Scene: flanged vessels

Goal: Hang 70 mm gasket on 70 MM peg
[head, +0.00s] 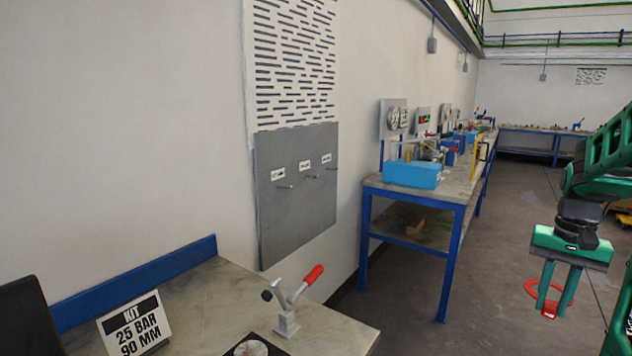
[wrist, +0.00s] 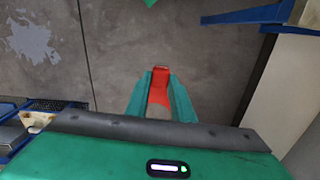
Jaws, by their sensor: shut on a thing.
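My gripper (head: 556,302) is at the right of the head view, over open floor, with its fingers pointing down. It is shut on a red ring gasket (head: 530,287), which shows on both sides of the fingers. In the wrist view the red gasket (wrist: 160,92) sits between the two green fingers of my gripper (wrist: 160,80). The grey peg board (head: 296,220) hangs on the wall, left of and well apart from my gripper. Its pegs (head: 286,187) stick out below small white labels (head: 305,165), too small to read. The pegs look bare.
A near bench (head: 215,300) carries a red-handled toggle clamp (head: 287,318) and a kit sign (head: 133,325) reading 25 BAR 90 MM. A blue-legged bench (head: 450,205) with a blue bin (head: 411,174) stands beyond the board. The floor (head: 500,250) right of it is clear.

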